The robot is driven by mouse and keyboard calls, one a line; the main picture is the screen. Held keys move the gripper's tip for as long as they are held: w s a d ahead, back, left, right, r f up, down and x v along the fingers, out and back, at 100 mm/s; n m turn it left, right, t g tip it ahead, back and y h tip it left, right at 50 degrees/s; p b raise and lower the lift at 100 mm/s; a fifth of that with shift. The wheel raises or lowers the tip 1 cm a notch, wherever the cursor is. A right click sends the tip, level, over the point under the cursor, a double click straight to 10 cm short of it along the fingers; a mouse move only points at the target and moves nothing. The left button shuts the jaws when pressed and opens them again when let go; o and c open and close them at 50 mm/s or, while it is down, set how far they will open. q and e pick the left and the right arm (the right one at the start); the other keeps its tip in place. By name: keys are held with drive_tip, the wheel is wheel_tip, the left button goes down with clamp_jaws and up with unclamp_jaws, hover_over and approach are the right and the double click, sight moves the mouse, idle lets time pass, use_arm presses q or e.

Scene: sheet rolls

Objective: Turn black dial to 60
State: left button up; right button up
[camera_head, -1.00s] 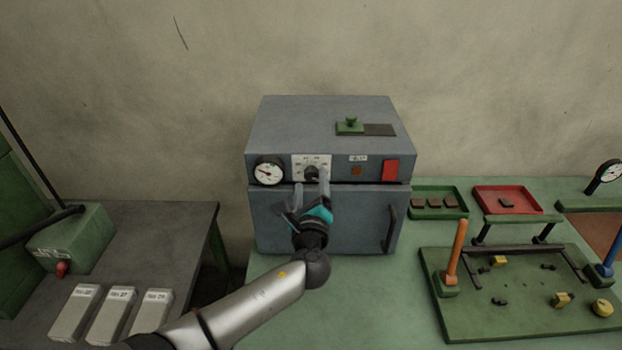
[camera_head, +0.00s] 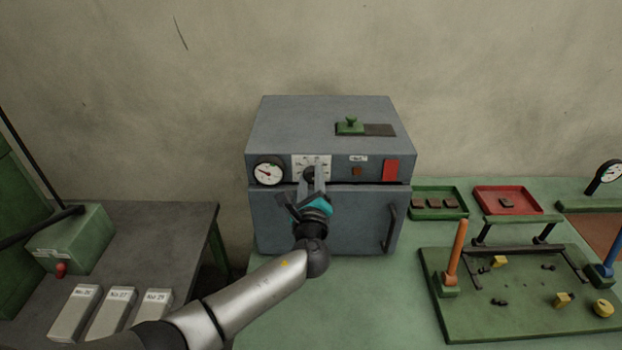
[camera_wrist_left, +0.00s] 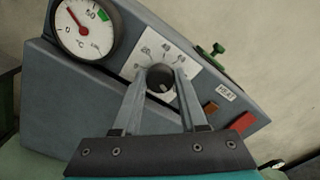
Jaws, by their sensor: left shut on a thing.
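The black dial (camera_wrist_left: 160,80) sits on a white scale plate (camera_wrist_left: 150,50) on the front of a grey oven-like box (camera_head: 330,220). In the head view the dial (camera_head: 309,173) is partly covered by my left gripper (camera_head: 312,178). In the left wrist view the two fingers of my left gripper (camera_wrist_left: 160,92) stand on either side of the dial and are shut on it. The scale carries numbers, but I cannot read the dial's setting surely. My right gripper is not in view.
A round gauge (camera_head: 268,171) is left of the dial, and a red switch (camera_head: 391,170) is to its right. The box has a door handle (camera_head: 389,229). A green tray (camera_head: 464,200), a red tray (camera_head: 540,208) and a green fixture board (camera_head: 470,325) lie to the right.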

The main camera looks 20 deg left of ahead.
use_arm(q)
clamp_jaws()
drive_tip(key=n+b, duration=0.3)
drive_tip(key=shift+f, duration=0.2)
drive_tip(key=n+b, duration=0.4)
drive_tip(key=n, duration=0.1)
drive_tip(key=shift+n, duration=0.4)
drive_tip(key=n+b, duration=0.3)
drive_tip(key=n, duration=0.1)
drive_tip(key=n+b, duration=0.2)
drive_tip(key=n, duration=0.3)
drive_tip(key=shift+r, duration=0.1)
idle(0.4)
